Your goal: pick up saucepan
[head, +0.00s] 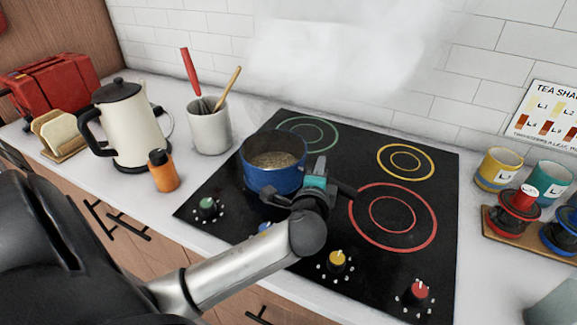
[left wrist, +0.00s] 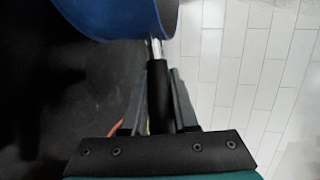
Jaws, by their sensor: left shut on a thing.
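The blue saucepan (head: 272,176), with a grainy brownish content inside, is at the left part of the black cooktop (head: 425,168). In the left wrist view the blue pan (left wrist: 125,14) fills the top edge. Its dark handle (left wrist: 157,90) runs down from it between my fingers. My left gripper (head: 318,188) is at the right side of the pan and is shut on the handle; it also shows in the left wrist view (left wrist: 158,105). Whether the pan touches the cooktop I cannot tell. My right gripper is in neither view.
A white kettle (head: 131,128), an orange bottle (head: 163,171) and a utensil crock (head: 210,128) stand left of the cooktop. A red toaster (head: 52,85) is farther left. The cooktop's right half is clear. Whitish steam hangs above.

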